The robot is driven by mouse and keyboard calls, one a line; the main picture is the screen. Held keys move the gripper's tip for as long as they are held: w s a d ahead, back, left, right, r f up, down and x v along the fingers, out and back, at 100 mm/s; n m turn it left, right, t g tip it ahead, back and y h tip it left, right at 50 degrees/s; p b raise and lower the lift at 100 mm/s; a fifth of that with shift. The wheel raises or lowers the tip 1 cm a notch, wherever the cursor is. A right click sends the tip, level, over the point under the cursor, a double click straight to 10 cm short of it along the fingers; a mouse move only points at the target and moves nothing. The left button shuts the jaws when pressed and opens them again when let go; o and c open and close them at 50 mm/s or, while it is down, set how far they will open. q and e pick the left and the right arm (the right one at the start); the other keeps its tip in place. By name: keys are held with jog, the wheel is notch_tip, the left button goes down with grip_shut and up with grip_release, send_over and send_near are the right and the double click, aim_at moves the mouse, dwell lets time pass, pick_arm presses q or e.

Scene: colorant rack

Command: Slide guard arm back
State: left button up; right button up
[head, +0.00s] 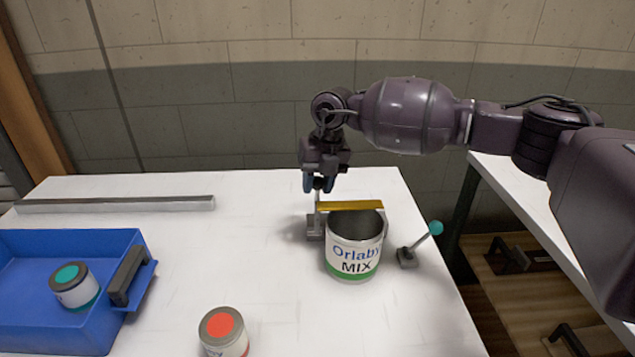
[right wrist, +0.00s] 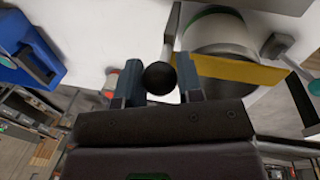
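The guard arm is a yellow bar (head: 350,206) lying level just behind the rim of the open Orlaby MIX can (head: 354,255), above the white table. In the right wrist view the yellow bar (right wrist: 240,70) crosses in front of the can. A dark round knob (right wrist: 159,78) on a thin post stands at the bar's left end. My right gripper (head: 319,184) points down over this knob. Its two fingers stand apart, one on each side of the knob; firm contact does not show. My left gripper is not in view.
A lever with a teal knob (head: 436,228) stands right of the can. A blue tray (head: 110,335) at left holds a teal-topped can (head: 73,286). A red-topped can (head: 223,331) stands at the front. A low rail (head: 115,204) lies at the back left; the table's middle is clear.

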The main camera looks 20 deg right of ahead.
grip_shut()
jog(key=w, duration=0.2)
jog(key=w+d+b, duration=0.1)
jog(key=w, duration=0.1)
jog(key=shift+w+d, duration=0.1)
jog(key=o, duration=0.7)
grip_release()
jog(key=r, duration=0.3)
jog(key=d+r, duration=0.1)
jog(key=r, duration=0.3)
jog(key=d+r+p, duration=0.1)
jog(key=r, duration=0.2)
jog(key=shift+r, duration=0.3)
